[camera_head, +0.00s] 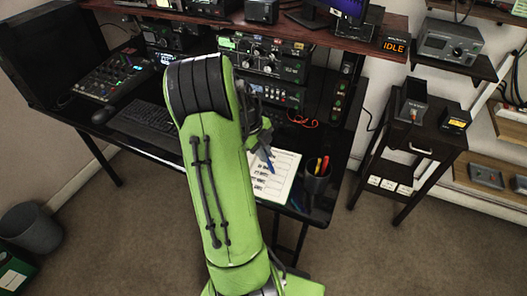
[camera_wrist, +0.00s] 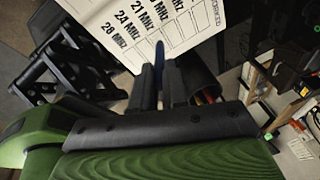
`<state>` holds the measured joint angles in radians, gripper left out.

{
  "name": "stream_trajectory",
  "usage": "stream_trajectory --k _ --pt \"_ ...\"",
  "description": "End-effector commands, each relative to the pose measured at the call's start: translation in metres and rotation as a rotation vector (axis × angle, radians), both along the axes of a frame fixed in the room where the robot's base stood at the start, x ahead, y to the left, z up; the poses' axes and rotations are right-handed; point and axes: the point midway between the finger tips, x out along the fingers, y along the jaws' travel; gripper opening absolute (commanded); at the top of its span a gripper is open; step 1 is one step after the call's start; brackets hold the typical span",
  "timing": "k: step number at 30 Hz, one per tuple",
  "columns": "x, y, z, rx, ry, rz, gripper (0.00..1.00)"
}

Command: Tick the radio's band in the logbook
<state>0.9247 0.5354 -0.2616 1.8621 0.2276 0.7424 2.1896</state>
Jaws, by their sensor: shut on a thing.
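The logbook (camera_head: 283,166) lies open on the dark desk, with a column of printed lines. In the wrist view the logbook (camera_wrist: 120,48) shows rows labelled 28 MHz, 24 MHz and 21 MHz, with boxes beside them; I see no clear tick in the visible boxes. My gripper (camera_head: 265,143) is shut on a blue pen (camera_head: 269,162) above the logbook, partly hidden by my green arm. In the wrist view the pen (camera_wrist: 160,52) stands between the fingers, over the page's lower edge; I cannot tell if its tip touches. Radio units (camera_head: 262,62) are stacked behind; their settings are too small to read.
A pen cup (camera_head: 317,180) with red and yellow pens stands close right of the logbook. A keyboard (camera_head: 146,122) and mixer panel (camera_head: 98,78) are at left. A red cable (camera_head: 303,122) lies behind. A side stand (camera_head: 408,135) is at right, past a floor gap.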

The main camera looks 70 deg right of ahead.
Motion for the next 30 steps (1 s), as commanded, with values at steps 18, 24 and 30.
stream_trajectory --k 18,24,30 --pt "0.0001 0.0 -0.006 0.0 0.0 0.0 0.0" --pt "0.0 0.0001 -0.0079 0.0 0.0 0.0 0.0" --pt "0.0 0.0001 -0.0097 0.0 0.0 0.0 0.0"
